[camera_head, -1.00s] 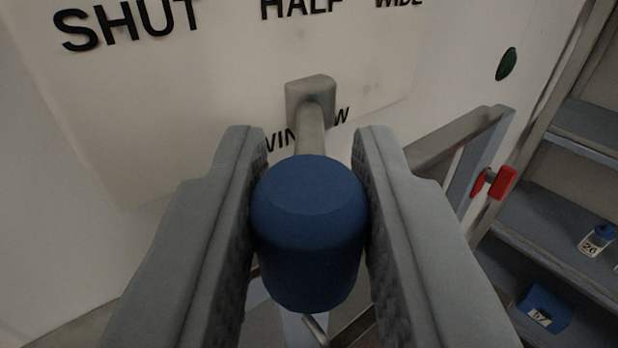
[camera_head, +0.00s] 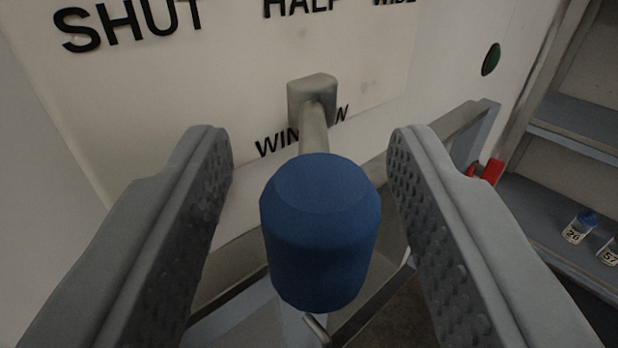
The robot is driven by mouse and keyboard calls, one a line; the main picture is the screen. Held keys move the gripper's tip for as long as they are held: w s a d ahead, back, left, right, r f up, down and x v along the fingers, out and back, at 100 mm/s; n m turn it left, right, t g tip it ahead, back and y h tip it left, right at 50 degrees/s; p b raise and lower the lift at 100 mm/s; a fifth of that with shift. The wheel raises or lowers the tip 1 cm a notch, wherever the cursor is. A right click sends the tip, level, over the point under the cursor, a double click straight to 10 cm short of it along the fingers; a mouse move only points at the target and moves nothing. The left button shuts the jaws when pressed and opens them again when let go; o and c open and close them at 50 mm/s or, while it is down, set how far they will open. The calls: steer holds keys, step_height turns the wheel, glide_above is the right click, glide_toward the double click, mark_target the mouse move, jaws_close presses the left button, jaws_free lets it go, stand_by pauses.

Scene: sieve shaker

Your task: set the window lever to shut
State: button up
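The window lever has a blue knob (camera_head: 320,235) on a grey stem that comes out of a grey mount (camera_head: 312,95) on a white panel. The panel (camera_head: 215,95) carries the words SHUT at the upper left, HALF in the upper middle, WIDE at the upper right and WINDOW behind the stem. The knob points toward me, below HALF; I cannot tell its exact setting. My gripper (camera_head: 310,150) is open, with one finger on each side of the knob. A gap shows between the knob and both fingers.
A grey metal frame (camera_head: 470,130) with a red part (camera_head: 490,172) stands to the right of the panel. Grey shelves (camera_head: 570,135) at the right hold small labelled bottles (camera_head: 578,228).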

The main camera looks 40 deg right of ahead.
steer(key=shift+s, duration=0.1)
steer(key=v, duration=1.7)
steer(key=shift+s+a, duration=0.1)
steer(key=s+d+f+n+y, duration=0.65)
steer(key=s+d+f, duration=0.35)
steer(key=s, duration=0.2)
steer(key=s+d+f+n+t+y, duration=0.1)
steer(key=s+d+f+t+y, duration=0.1)
steer(key=s+f, duration=1)
steer(key=s+d+f+t+y, duration=0.1)
steer(key=s+d+f+y, duration=0.2)
steer(key=s+f, duration=0.9)
steer(key=s+d, duration=0.1)
steer(key=s, duration=0.2)
steer(key=shift+s+n+t, duration=0.3)
steer(key=shift+n+t, duration=0.05)
steer(key=shift+t, duration=0.05)
